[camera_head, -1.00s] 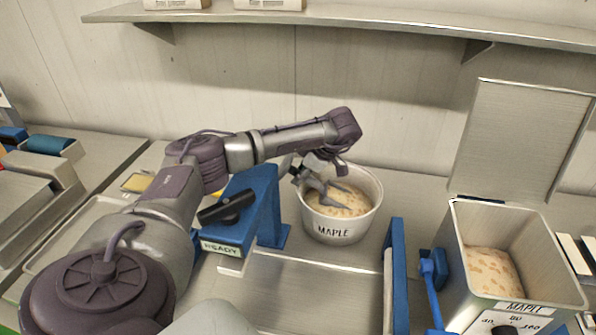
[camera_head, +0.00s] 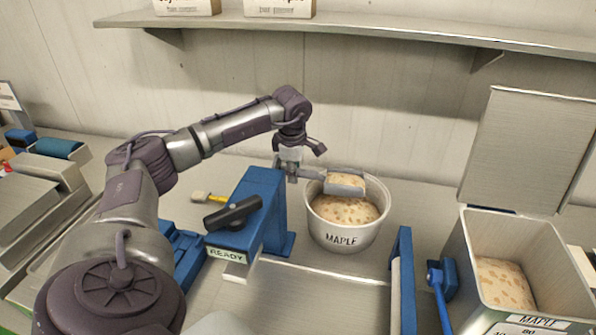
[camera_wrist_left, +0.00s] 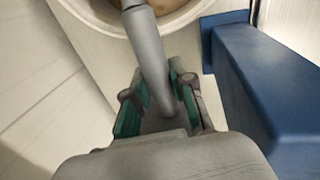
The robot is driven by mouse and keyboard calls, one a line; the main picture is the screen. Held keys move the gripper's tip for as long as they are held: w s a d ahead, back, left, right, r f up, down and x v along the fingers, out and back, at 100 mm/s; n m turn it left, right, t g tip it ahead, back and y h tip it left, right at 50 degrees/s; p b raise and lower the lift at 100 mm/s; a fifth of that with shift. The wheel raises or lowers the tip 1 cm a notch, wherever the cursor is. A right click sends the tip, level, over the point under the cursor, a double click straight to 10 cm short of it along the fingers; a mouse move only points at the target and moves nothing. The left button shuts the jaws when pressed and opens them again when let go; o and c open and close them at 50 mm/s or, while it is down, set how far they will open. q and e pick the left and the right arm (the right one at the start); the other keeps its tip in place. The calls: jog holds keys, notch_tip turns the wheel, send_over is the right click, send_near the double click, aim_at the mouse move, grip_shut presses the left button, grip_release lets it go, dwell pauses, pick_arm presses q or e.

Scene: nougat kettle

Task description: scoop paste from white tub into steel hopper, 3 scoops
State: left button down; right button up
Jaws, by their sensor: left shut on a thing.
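The white tub (camera_head: 345,238), labelled MAPLE, stands upright behind the blue frame and holds beige paste (camera_head: 343,209) with brown bits. My left gripper (camera_head: 290,165) is at the tub's left rim, shut on the handle of a grey scoop (camera_head: 345,190). The scoop is above the paste inside the tub's opening and carries a lump of paste. In the left wrist view the grey handle (camera_wrist_left: 150,60) runs between the green-padded fingers towards the tub. The steel hopper (camera_head: 470,262), lid raised, stands at the right with paste (camera_head: 503,284) inside. My right gripper is not in view.
A blue stand (camera_head: 262,207) with a black lever and READY label is left of the tub. A blue upright bar (camera_head: 402,280) stands between tub and hopper. A shelf (camera_head: 370,28) runs along the wall above.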

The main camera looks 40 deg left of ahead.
pick_arm(q)
jog(key=shift+p+v, duration=0.45)
jog(key=shift+v, duration=0.6)
jog(key=shift+w+a+r+h+p, duration=0.15)
jog(key=shift+r+p, duration=0.15)
jog(key=shift+r, duration=0.25)
jog(key=shift+s+a+r+h+p, duration=0.1)
jog(key=shift+a+r+h+p, duration=0.15)
jog(key=shift+r, duration=0.25)
jog(key=shift+r+p, duration=0.35)
jog(key=shift+r, duration=0.35)
